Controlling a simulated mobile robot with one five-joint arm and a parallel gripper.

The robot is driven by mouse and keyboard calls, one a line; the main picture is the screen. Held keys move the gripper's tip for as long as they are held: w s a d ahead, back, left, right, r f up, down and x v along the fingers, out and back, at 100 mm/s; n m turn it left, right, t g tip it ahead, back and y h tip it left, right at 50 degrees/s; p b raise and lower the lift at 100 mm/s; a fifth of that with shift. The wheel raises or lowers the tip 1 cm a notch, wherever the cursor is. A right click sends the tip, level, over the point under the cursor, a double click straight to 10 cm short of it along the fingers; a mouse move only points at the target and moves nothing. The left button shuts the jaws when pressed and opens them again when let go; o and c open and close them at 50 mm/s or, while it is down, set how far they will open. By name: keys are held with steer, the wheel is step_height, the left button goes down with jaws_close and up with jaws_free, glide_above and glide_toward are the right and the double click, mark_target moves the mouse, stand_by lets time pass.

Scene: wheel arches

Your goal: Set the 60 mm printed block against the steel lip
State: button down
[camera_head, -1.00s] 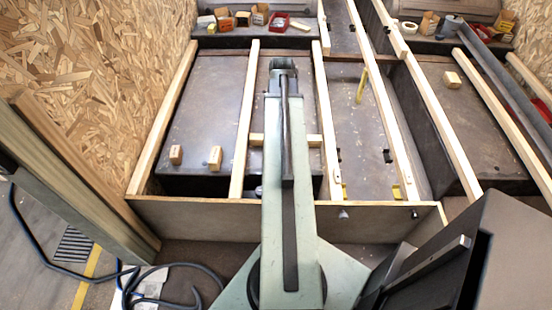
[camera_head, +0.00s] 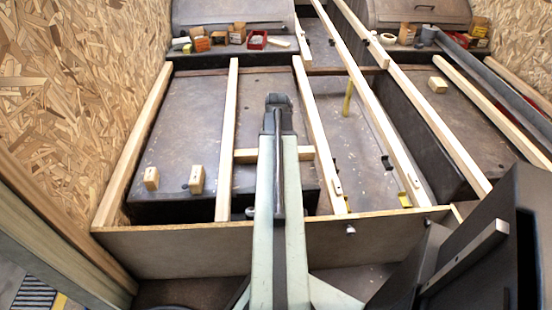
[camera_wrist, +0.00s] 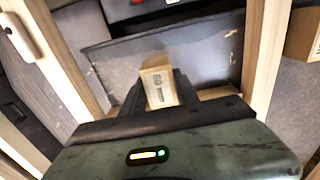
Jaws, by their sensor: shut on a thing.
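The printed block (camera_wrist: 158,82), pale wood with dark print on its faces, sits between the dark fingers of my gripper (camera_wrist: 158,94) in the wrist view. The gripper is shut on it. In the head view my gripper (camera_head: 278,100) is over the dark wheel-arch top between two long battens, and the block is hidden there. A dark raised edge (camera_wrist: 150,40) crosses beyond the block in the wrist view. I cannot tell for sure whether it is the steel lip, nor whether the block touches anything.
Two small wooden blocks (camera_head: 151,178) (camera_head: 196,179) stand on the left arch, another (camera_head: 437,85) on the right one. Boxes and a red tray (camera_head: 257,40) are at the back.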

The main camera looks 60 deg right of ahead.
step_height(320, 180, down, 8)
steer(key=b, duration=0.7)
steer(key=shift+r, duration=0.15)
steer(key=c, duration=0.9)
jaws_free()
steer(key=shift+o, duration=0.2)
step_height(320, 180, up, 8)
steer(key=p, duration=0.8)
steer(key=shift+r, duration=0.1)
steer(key=shift+f, duration=0.2)
